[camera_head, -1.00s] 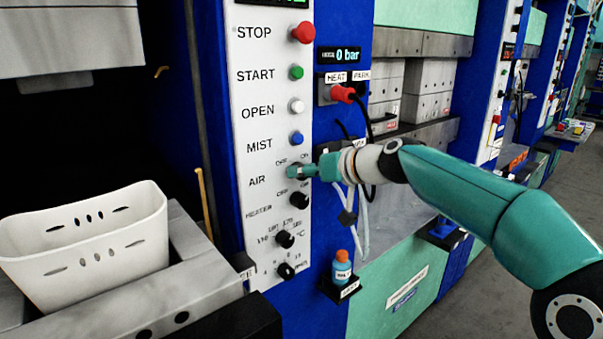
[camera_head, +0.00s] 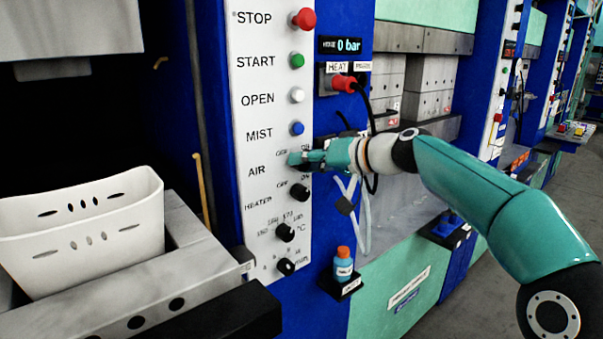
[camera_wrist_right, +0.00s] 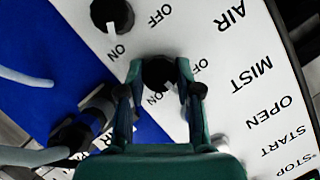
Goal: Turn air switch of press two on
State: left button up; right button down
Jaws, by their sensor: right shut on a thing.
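The white control panel of the press (camera_head: 270,225) fills the middle of the head view, with rows of buttons and knobs. My right gripper (camera_head: 294,159) is at the row marked AIR, and its fingers hide that switch there. In the right wrist view, the two fingers of my right gripper (camera_wrist_right: 160,80) are closed on either side of the black air switch (camera_wrist_right: 158,70). OFF and ON labels show beside it. Its exact pointer angle is hard to tell. My left gripper is in neither view.
The black heater knob (camera_head: 299,191) is just below the air switch, and the blue MIST button (camera_head: 297,128) just above. A cable with a red plug (camera_head: 343,84) hangs right of the panel. A small blue bottle (camera_head: 343,264) stands lower right, a white bin (camera_head: 95,240) left.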

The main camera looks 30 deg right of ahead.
jog(key=m+y+b, duration=0.1)
jog(key=m, duration=0.1)
jog(key=f+m+t+y+b, duration=0.1)
jog(key=m+b, duration=0.1)
jog(key=shift+d, duration=0.1)
jog(key=shift+r+m+y+b, duration=0.1)
jog(key=shift+m+y+b, duration=0.4)
jog(key=shift+m+b, duration=0.4)
jog(key=c, duration=0.8)
grip_release()
jog(key=shift+r, duration=0.1)
jog(key=shift+t, duration=0.3)
jog(key=v, duration=1.2)
jog(key=shift+d, duration=0.1)
